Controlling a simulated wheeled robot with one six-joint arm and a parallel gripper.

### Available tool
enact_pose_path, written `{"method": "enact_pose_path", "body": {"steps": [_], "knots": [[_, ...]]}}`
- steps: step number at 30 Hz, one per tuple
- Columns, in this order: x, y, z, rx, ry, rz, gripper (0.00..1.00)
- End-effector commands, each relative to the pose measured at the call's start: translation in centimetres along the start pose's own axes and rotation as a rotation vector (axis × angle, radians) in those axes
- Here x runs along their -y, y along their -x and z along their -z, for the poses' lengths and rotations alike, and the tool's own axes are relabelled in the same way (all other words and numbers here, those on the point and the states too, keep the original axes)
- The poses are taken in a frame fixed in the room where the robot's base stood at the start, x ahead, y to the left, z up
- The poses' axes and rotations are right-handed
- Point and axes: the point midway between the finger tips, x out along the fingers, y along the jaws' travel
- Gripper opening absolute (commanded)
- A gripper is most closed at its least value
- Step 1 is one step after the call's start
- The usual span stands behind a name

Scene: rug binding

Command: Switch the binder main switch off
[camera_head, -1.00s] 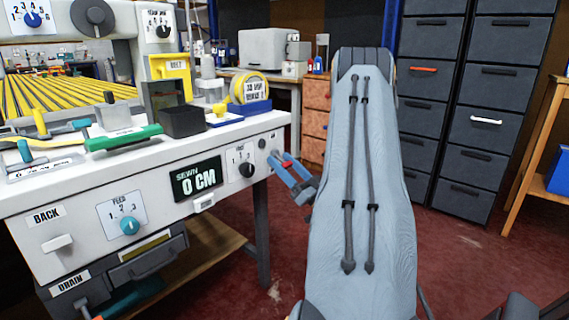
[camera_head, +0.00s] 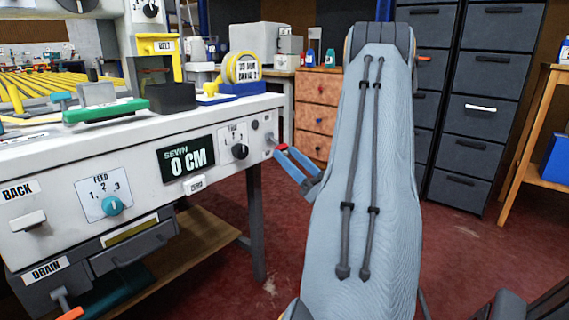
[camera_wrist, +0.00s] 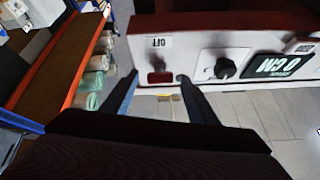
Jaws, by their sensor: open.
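The binder's white front panel (camera_head: 73,238) is at the left in the head view. A red switch (camera_head: 282,147) sits at the panel's right end, right at my gripper's tips. In the wrist view, which is upside down, a dark red switch (camera_wrist: 160,77) shows beside an "OFF" label (camera_wrist: 158,42). My gripper (camera_head: 288,156) has blue fingers and is open. In the wrist view its fingers (camera_wrist: 158,88) stand apart on either side of the switch, with nothing held. I cannot tell whether they touch it. The switch's position is unclear.
A black knob (camera_head: 239,151) and the "0 CM" display (camera_head: 186,162) are beside the switch on the panel. A blue tape holder (camera_head: 243,88) stands on the table edge above. Dark drawer cabinets (camera_head: 482,120) stand behind at the right. Red floor is free below the gripper.

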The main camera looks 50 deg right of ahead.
Motion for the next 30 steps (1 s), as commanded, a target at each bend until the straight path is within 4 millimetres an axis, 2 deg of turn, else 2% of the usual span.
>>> {"method": "enact_pose_path", "body": {"steps": [12,30], "knots": [[-0.1,2.3,-0.1,-0.001,0.001,-0.001,0.54],[0.0,2.6,0.0,0.0,0.0,-0.001,0.54]]}}
